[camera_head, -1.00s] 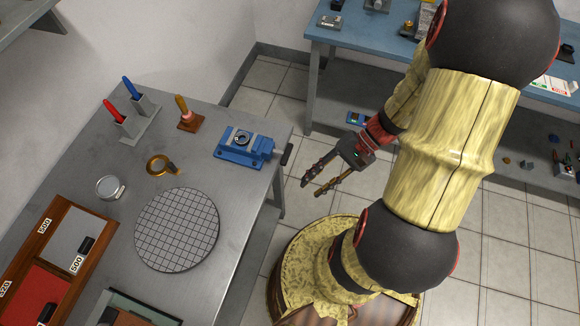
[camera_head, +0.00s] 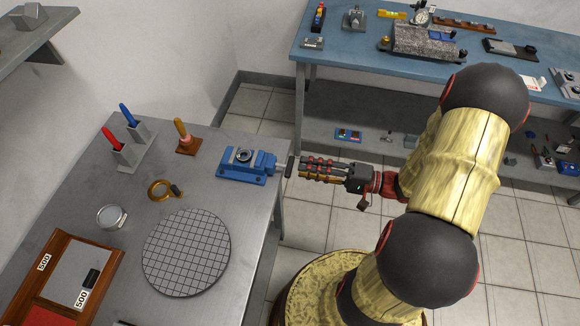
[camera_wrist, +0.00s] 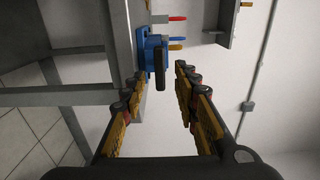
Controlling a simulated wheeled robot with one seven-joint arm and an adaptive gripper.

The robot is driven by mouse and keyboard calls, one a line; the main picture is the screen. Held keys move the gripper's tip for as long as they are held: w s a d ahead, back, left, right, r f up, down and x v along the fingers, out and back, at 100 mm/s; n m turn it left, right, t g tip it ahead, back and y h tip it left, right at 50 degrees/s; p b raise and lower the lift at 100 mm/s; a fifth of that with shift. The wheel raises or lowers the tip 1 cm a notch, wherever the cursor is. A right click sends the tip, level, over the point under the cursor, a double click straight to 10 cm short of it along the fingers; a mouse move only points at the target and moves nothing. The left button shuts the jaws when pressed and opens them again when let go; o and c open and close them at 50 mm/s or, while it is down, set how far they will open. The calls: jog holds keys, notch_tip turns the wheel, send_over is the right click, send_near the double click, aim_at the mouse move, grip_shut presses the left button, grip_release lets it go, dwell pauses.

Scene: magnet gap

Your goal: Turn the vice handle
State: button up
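The blue vice (camera_head: 240,168) sits near the right edge of the grey metal table. Its handle (camera_head: 289,167), a dark bar across the end of a short screw, sticks out past the table edge. My gripper (camera_head: 303,168) is at table height just right of the handle, pointing at it. In the wrist view the vice (camera_wrist: 151,52) is straight ahead, and the dark handle (camera_wrist: 160,70) stands upright between the lines of my spread fingers. My gripper (camera_wrist: 155,84) is open and empty. Contact between fingers and handle cannot be made out.
A blue workbench (camera_head: 350,62) stands behind. Open floor lies between them.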

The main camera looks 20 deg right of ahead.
aim_at(290, 165)
jog(key=shift+b+x, duration=0.55)
jog(key=shift+x, duration=2.25)
jog(key=shift+c, duration=0.7)
grip_shut()
